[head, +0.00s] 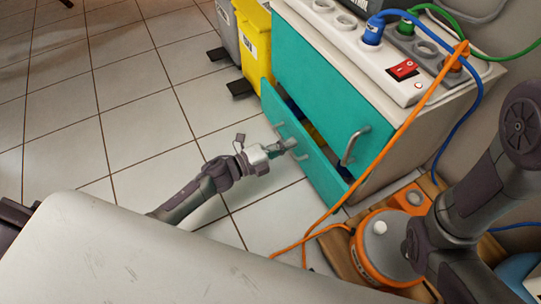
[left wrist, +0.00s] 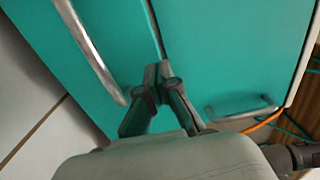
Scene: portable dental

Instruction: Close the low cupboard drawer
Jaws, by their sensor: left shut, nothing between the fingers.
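The low cupboard (head: 318,85) is teal-fronted with a pale top. Its low drawer (head: 322,178) stands partly pulled out, with a dark gap behind its front. My left gripper (head: 284,147) is shut and empty at the drawer front, covering part of its bar handle (head: 300,157); I cannot tell whether it touches. In the left wrist view the closed fingertips (left wrist: 159,70) point at the seam between two teal panels. A metal handle (left wrist: 92,52) shows left of them, another (left wrist: 240,113) at right. My right gripper is out of view.
A power strip (head: 398,70) with blue, green and orange cables lies on the cupboard top. The orange cable hangs down past the front. A yellow bin (head: 255,50) and a grey bin (head: 228,30) stand beyond. An orange device (head: 383,262) sits at lower right. Floor at left is clear.

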